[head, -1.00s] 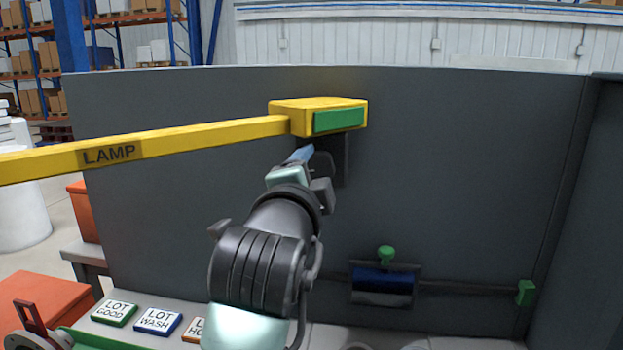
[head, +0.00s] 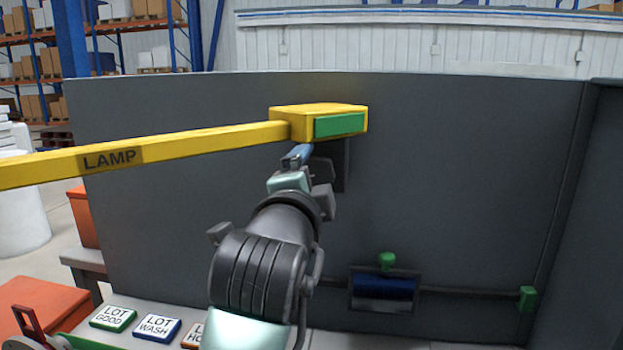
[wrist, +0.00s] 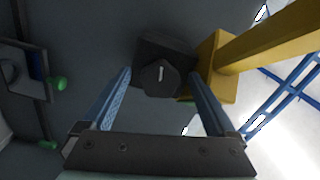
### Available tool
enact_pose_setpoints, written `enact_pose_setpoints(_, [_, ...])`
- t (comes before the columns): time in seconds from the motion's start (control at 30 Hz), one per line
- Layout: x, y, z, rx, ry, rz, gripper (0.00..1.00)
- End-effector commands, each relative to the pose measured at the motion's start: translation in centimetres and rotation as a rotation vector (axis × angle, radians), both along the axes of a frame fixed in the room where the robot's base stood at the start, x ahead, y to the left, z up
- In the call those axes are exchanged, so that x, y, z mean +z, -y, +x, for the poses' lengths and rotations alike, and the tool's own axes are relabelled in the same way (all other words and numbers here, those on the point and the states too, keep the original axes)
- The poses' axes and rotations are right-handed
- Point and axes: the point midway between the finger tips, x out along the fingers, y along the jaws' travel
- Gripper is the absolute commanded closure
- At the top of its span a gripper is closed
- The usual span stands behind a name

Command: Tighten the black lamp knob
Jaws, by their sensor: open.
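The black lamp knob (wrist: 159,77) shows in the wrist view, with a pale line on its face, on a dark block (wrist: 150,50) beside the yellow lamp head. My gripper (wrist: 162,73) is open, with one blue finger on each side of the knob in the picture. I cannot tell whether the fingers touch it or how deep they reach. In the head view my gripper (head: 298,156) is just below the yellow lamp head (head: 295,122), which carries a green panel (head: 339,125).
The yellow lamp arm (head: 200,142) runs left from the head. A dark grey panel (head: 450,170) stands behind. Label blocks (head: 113,317) lie at lower left, near an orange box (head: 45,305).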

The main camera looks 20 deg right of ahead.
Motion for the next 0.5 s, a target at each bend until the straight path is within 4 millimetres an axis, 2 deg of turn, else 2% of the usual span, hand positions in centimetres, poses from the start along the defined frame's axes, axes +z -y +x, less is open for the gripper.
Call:
enact_pose_setpoints(0.23, [0.0, -0.8, -1.1, 0.002, 0.001, -0.002, 0.08])
enact_pose_setpoints(0.5, [-0.1, -3.5, -5.5, 0.003, 0.002, -0.002, 0.08])
